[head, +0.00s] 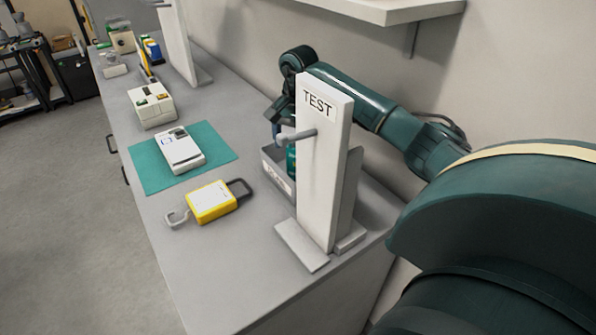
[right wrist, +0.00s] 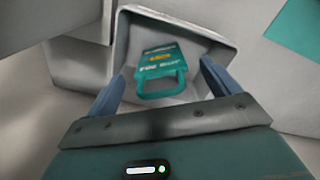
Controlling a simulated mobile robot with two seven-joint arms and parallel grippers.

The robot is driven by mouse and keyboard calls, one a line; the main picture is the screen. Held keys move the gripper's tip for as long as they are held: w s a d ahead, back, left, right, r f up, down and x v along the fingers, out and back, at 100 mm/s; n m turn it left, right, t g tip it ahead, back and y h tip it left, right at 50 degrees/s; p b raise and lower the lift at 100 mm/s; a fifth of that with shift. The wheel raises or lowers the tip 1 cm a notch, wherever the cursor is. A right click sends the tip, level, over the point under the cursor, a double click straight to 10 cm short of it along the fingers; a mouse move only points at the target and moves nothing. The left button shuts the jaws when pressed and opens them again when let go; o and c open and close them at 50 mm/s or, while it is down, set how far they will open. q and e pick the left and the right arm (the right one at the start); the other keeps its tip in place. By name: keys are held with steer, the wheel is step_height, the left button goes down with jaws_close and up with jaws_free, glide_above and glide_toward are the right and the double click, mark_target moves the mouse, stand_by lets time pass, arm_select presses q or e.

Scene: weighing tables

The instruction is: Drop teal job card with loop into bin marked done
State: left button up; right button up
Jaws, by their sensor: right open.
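The teal job card with its loop (right wrist: 160,62) is inside a grey bin (right wrist: 222,31) in the right wrist view, apart from both fingers, its loop towards my gripper. In the head view a teal piece (head: 291,158) shows at the bin, partly hidden by the TEST board. The bin (head: 268,169) stands behind that board; its front label is too small to read surely. My right gripper (right wrist: 163,72) is open and empty above the bin; its blue fingertips also show in the head view (head: 277,131). My left gripper is not in view.
The white TEST board (head: 318,190) with a peg stands close in front of the bin and my right arm. A yellow tag with a grey loop (head: 211,202), a white device (head: 181,150) on a teal mat (head: 150,173) and a beige box (head: 152,106) lie left. A shelf (head: 385,9) hangs above.

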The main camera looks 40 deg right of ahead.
step_height(320, 180, up, 8)
steer(key=shift+f+b, duration=0.25)
steer(key=shift+b, duration=0.4)
